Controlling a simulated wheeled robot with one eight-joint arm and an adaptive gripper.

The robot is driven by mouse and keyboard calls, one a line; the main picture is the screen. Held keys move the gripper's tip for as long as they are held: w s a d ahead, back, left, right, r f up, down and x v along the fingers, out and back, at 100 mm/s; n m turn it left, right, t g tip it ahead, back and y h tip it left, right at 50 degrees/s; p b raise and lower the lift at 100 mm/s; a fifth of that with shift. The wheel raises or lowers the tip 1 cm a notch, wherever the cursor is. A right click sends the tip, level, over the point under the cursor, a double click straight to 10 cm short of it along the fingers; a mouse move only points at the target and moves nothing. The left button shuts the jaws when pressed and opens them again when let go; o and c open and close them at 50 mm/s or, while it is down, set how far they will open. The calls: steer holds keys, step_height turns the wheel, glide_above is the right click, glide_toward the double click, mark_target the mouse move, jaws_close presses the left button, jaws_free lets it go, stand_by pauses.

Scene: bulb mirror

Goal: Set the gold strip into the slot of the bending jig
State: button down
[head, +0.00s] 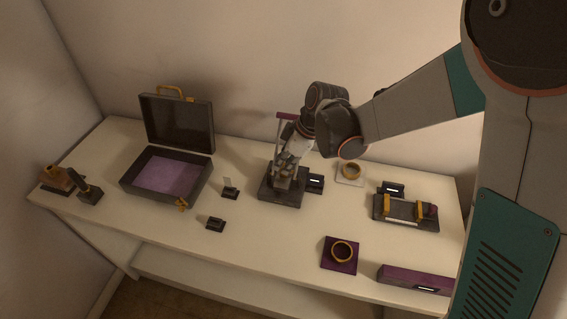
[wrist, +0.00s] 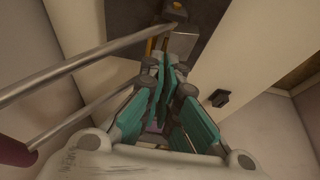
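My gripper (head: 284,172) points down into a dark-based stand (head: 282,198) with metal posts and a dark red top bar, at the middle of the table. In the wrist view its teal fingers (wrist: 168,72) are close together, beside the metal posts. I cannot tell whether they hold anything. A grey metal block (wrist: 184,38) and a small gold-coloured piece (wrist: 151,45) show just beyond the fingertips. I cannot tell if that piece is the gold strip. A dark fixture with two gold brackets (head: 405,211) stands at the right; I cannot tell which fixture is the bending jig.
An open dark case (head: 205,188) with purple lining stands left. Gold rings lie on a white pad (head: 341,180) and a purple pad (head: 331,263). A purple box (head: 400,276) is at the front right. Small dark blocks (head: 215,223) stand about. The front middle is clear.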

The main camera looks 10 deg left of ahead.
steer(key=shift+f+b, duration=0.3)
steer(key=shift+f, duration=0.1)
steer(key=c, duration=1.7)
jaws_free()
steer(key=v, duration=1.2)
